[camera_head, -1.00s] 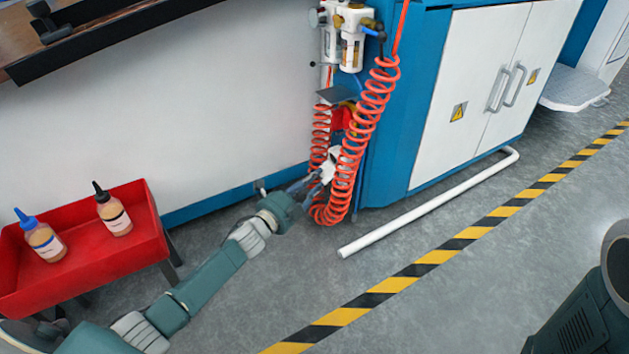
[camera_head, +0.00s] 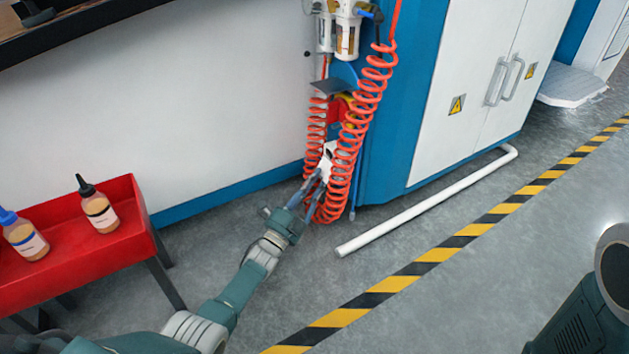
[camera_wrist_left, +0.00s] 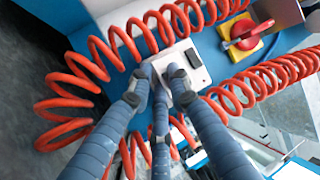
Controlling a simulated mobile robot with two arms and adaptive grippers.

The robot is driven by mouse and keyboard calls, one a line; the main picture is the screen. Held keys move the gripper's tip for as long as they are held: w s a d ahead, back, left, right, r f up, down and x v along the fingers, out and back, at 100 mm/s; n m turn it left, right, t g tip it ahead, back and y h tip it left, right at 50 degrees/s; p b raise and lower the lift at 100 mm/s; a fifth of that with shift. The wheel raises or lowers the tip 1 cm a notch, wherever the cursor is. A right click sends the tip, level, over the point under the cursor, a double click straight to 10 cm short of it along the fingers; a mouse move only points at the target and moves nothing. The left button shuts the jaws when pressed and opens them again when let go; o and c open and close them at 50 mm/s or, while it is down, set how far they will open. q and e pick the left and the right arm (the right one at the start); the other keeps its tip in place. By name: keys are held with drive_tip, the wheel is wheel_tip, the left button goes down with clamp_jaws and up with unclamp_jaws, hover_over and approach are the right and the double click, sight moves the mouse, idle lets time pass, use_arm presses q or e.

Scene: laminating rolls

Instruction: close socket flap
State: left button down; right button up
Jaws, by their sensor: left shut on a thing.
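The white socket (camera_head: 326,160) is low on the blue machine side, between the orange coiled hoses and partly hidden by them and by my fingers. In the left wrist view the socket (camera_wrist_left: 184,50) is a white box with a dark grey piece on its right side. My left gripper (camera_head: 318,184) reaches it from below, and its fingertips (camera_wrist_left: 158,84) are at the lower left of the box. It is shut on what seems to be the socket flap, which the fingers mostly hide. My right gripper is not in view.
Orange coiled hoses (camera_head: 372,90) hang closely on both sides of my left gripper. A red and yellow rotary switch (camera_wrist_left: 245,34) is beside the socket. A red tray (camera_head: 90,262) with two bottles stands at left. A white pipe (camera_head: 430,203) lies on the floor.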

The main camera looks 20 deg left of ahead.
use_arm(q)
drive_tip(key=shift+w+a+n+t, duration=0.1)
drive_tip(key=shift+n+t, duration=0.3)
drive_tip(key=c, duration=1.6)
unclamp_jaws()
drive_tip(key=shift+m+g, duration=0.5)
